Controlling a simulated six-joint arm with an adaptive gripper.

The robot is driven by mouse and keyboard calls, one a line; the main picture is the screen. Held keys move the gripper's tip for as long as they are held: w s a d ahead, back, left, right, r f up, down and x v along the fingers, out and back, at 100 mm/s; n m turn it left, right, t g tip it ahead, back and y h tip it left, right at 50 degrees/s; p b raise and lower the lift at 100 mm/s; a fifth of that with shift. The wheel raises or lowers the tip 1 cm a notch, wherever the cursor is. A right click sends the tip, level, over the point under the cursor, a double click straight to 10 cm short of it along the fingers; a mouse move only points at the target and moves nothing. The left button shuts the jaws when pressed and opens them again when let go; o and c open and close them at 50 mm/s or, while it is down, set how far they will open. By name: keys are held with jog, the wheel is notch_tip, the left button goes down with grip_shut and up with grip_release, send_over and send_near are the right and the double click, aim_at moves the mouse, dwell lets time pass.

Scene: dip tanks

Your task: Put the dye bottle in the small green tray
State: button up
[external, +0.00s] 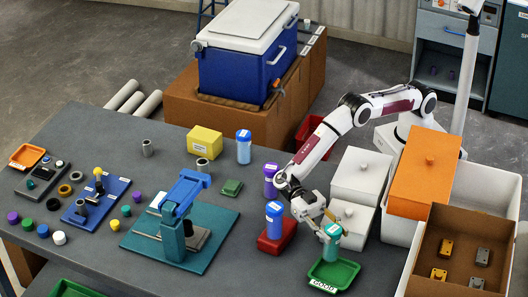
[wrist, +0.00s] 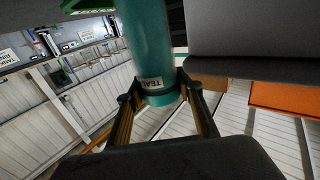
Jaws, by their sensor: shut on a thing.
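The dye bottle (external: 331,248) is teal. My gripper (external: 322,228) is shut on it, at the front right of the table. In the wrist view the bottle (wrist: 148,45) sits between my two fingers (wrist: 160,100), and its label reads "TEAL". The small green tray (external: 350,279), with a "GOOD" label on its front, is directly below or under the bottle. I cannot tell whether the bottle's base touches the tray. A green edge, probably of the tray (wrist: 82,5), shows at the top of the wrist view.
A blue bottle (external: 274,218) stands at a red tray (external: 265,245) just left of the green tray. A purple bottle (external: 270,183) stands behind. White boxes (external: 362,175) and a brown bin (external: 424,244) crowd the right. A blue-teal press (external: 178,215) stands to the left.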

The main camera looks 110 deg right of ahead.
jog(key=shift+f, duration=0.2)
jog(key=o, duration=1.3)
jog(key=shift+f, duration=0.1)
jog(key=shift+r, duration=0.25)
jog(key=shift+w+d, duration=0.1)
jog(key=shift+d, duration=0.5)
jog(key=shift+w+d+r, duration=0.1)
jog(key=shift+w+d, duration=0.05)
jog(key=shift+d, duration=0.9)
notch_tip(320, 180, up, 7)
send_over(327, 226)
jog(key=d, duration=0.1)
jog(key=shift+s, duration=0.4)
